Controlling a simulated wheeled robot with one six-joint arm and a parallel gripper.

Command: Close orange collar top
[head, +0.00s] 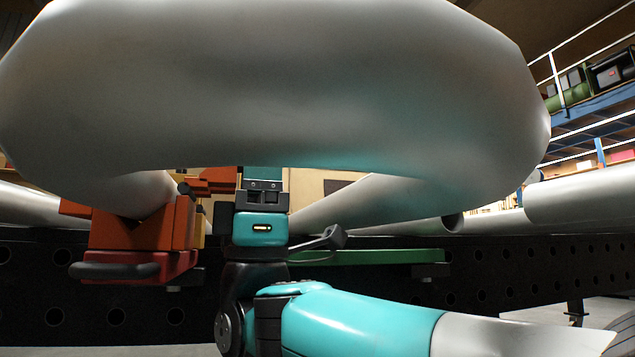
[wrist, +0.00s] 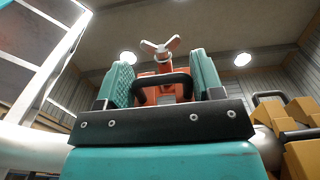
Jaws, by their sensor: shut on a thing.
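The orange collar (head: 140,222) sits at the left in the head view, with a red lower part and a black handle on it, below the large grey pipe bend. In the wrist view, an orange collar top (wrist: 162,92) with a black bar handle (wrist: 162,78) and a pale wing nut (wrist: 160,48) lies between the two teal fingers. My gripper (wrist: 162,80) is shut on this piece, seemingly at the handle. In the head view my gripper (head: 262,180) points up beneath the pipe bend. Its fingertips are hidden behind the pipe.
The large grey pipe bend (head: 290,85) hangs close over my gripper. More grey pipes run at the right. A black perforated rail (head: 510,275) and a green bar (head: 370,257) cross behind my arm. Yellow blocks (wrist: 300,110) with a black handle stand at the right in the wrist view.

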